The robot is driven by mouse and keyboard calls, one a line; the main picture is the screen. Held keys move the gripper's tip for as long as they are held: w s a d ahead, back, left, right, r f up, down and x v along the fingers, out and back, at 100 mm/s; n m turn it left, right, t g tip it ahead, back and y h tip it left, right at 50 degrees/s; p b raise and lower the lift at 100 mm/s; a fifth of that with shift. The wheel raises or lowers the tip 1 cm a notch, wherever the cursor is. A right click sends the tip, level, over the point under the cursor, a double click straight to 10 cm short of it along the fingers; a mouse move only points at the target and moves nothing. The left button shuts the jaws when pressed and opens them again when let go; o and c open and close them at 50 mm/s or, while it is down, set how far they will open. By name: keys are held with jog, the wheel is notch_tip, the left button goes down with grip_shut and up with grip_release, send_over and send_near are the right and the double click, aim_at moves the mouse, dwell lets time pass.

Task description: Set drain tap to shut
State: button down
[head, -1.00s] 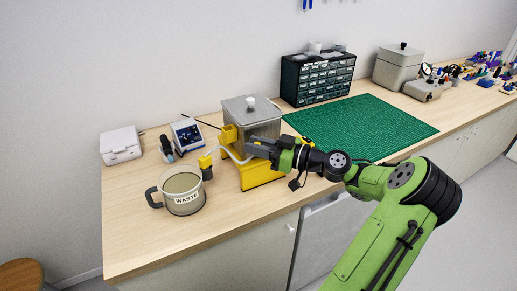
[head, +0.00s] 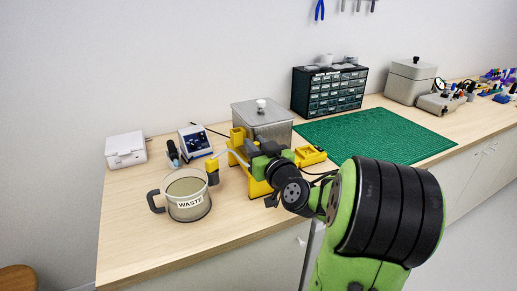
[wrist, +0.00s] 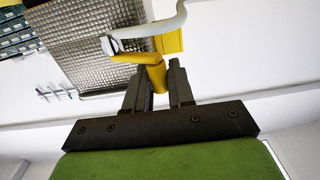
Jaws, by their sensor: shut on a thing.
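The drain tap shows in the wrist view as a metal fitting (wrist: 110,45) with a yellow lever (wrist: 154,76) by a pale hose (wrist: 152,30). My gripper (wrist: 160,80) is shut on the end of this yellow lever. In the head view my gripper (head: 247,150) is at the front of a grey metal tank (head: 275,125) on a yellow stand (head: 259,187). My own wrist hides the tap and most of the stand's front there. A clear jug marked WASTE (head: 188,208) stands left of the stand.
A small-screen device (head: 194,140) and a white box (head: 125,150) are behind left. The bench front left is clear.

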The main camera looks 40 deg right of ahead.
jog(key=shift+h, duration=0.3)
jog(key=c, duration=1.1)
grip_release()
jog(key=shift+w, duration=0.1)
jog(key=b+v, duration=0.6)
jog(key=v, duration=1)
jog(key=shift+r, duration=0.2)
jog(key=shift+o, duration=0.2)
jog(key=shift+w, duration=0.1)
